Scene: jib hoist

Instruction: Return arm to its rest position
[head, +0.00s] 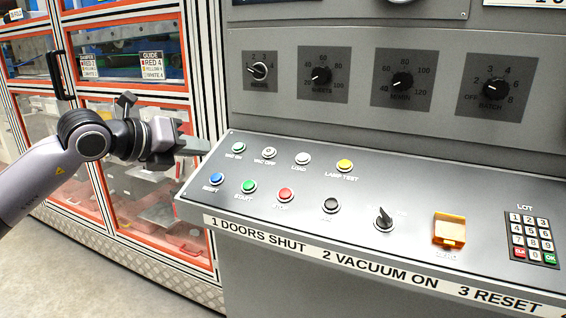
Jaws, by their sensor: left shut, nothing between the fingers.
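My left arm reaches in from the left edge in the head view. Its gripper (205,145) is shut with nothing in it. The fingers point right, at the left end of the sloped control panel (390,190), near the green button (238,147) and the blue button (217,178). I cannot tell whether the fingertips touch the panel edge. My right gripper is not in view.
The panel bears several coloured buttons, a black selector switch (384,219), an orange cover (449,230) and a keypad (531,238). Dials such as the batch dial (495,87) sit above. An orange-framed guarded cabinet (128,95) stands behind my arm. Open floor (60,270) shows lower left.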

